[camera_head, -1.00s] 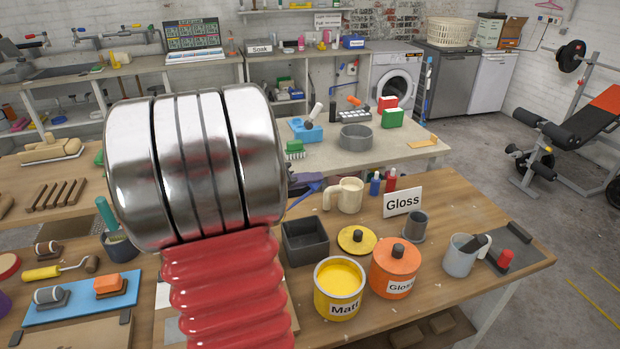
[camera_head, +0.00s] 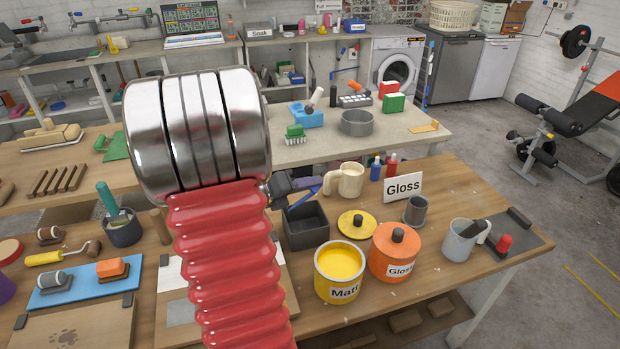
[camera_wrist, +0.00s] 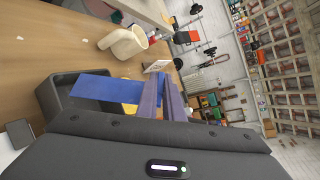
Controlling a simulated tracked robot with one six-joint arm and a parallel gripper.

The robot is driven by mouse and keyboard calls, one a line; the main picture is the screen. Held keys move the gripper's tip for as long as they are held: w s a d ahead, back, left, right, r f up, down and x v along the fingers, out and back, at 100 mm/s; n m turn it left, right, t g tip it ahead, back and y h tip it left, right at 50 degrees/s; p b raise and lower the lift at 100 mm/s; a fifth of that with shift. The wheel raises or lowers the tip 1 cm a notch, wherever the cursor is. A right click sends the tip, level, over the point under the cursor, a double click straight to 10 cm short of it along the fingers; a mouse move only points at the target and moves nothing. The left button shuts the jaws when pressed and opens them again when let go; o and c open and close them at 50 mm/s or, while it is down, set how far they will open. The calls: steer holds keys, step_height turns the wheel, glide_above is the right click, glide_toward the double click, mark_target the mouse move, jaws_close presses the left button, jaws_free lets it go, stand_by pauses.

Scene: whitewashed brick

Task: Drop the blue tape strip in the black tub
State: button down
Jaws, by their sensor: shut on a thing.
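The black tub (camera_head: 306,243) is an open square box on the wooden table. It also shows at the left in the wrist view (camera_wrist: 48,108). My gripper (camera_wrist: 160,98) has purple fingers and is shut on the blue tape strip (camera_wrist: 98,88). The strip sticks out to the left from the fingers, and its end overlaps the tub's opening in the wrist view. In the head view, the gripper (camera_head: 308,183) and the strip (camera_head: 304,198) show just above the tub's back edge, partly behind my arm. The exact height above the tub is unclear.
A cream mug (camera_head: 347,181) stands behind and right of the tub. A yellow lid (camera_head: 357,228), the yellow Matt tin (camera_head: 340,291) and the orange Gloss tin (camera_head: 393,262) stand close to its right and front. A Gloss sign (camera_head: 403,187) is farther back.

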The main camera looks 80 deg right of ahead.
mark_target(305, 199)
steer(key=shift+f, duration=2.7)
steer(key=c, duration=1.8)
jaws_free()
steer(key=shift+w, duration=0.1)
steer(key=v, duration=1.3)
steer(key=shift+w+a+r, duration=0.1)
steer(key=shift+w+a, duration=0.1)
steer(key=shift+a, duration=0.1)
